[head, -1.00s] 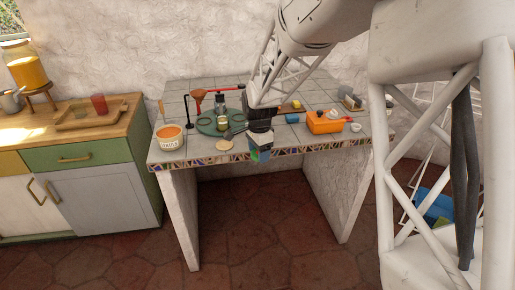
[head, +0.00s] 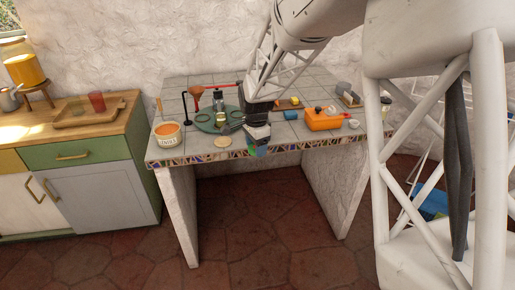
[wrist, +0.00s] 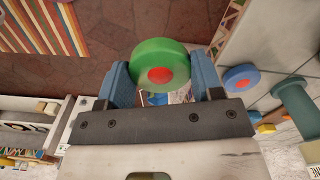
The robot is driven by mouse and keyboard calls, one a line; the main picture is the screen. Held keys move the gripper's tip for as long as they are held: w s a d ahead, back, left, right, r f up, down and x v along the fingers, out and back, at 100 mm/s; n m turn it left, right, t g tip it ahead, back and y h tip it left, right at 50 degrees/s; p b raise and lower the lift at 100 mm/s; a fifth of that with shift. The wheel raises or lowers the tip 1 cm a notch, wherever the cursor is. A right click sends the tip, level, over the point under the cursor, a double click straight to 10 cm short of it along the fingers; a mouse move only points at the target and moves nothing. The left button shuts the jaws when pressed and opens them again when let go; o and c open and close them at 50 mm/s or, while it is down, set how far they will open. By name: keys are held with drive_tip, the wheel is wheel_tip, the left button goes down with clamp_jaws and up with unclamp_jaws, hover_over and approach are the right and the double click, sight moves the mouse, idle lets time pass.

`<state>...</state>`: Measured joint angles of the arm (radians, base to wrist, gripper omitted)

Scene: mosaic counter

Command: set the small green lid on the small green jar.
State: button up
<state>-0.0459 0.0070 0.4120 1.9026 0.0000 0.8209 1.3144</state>
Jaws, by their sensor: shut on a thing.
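My gripper (wrist: 165,85) is shut on a round green lid (wrist: 150,52) with a red knob at its centre. In the wrist view the lid sits between the two blue fingers, its knobbed face toward the camera. In the head view my gripper (head: 258,147) is at the counter's front edge, near the middle, and the lid is too small to make out clearly. I cannot pick out the small green jar with certainty. A dull green cylinder (wrist: 294,105) shows on the counter at the right of the wrist view.
A blue lid with a red knob (wrist: 241,77) lies on the tiled counter. In the head view a green round tray (head: 203,124) with items, an orange tub (head: 167,134), a cream disc (head: 222,141) and an orange box (head: 322,120) stand around my gripper.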

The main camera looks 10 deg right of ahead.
drive_tip(key=w+a+r, duration=0.3)
drive_tip(key=w, duration=0.5)
drive_tip(key=w+a+r, duration=0.3)
drive_tip(key=w+r, duration=0.1)
drive_tip(key=w, duration=0.4)
drive_tip(key=w+a+r, duration=0.4)
drive_tip(key=w, duration=0.4)
drive_tip(key=shift+w, duration=0.2)
drive_tip(key=shift+f, duration=0.1)
drive_tip(key=shift+f, duration=3.3)
drive_tip(key=shift+f, duration=1)
drive_tip(key=o, duration=1)
drive_tip(key=shift+r, duration=0.1)
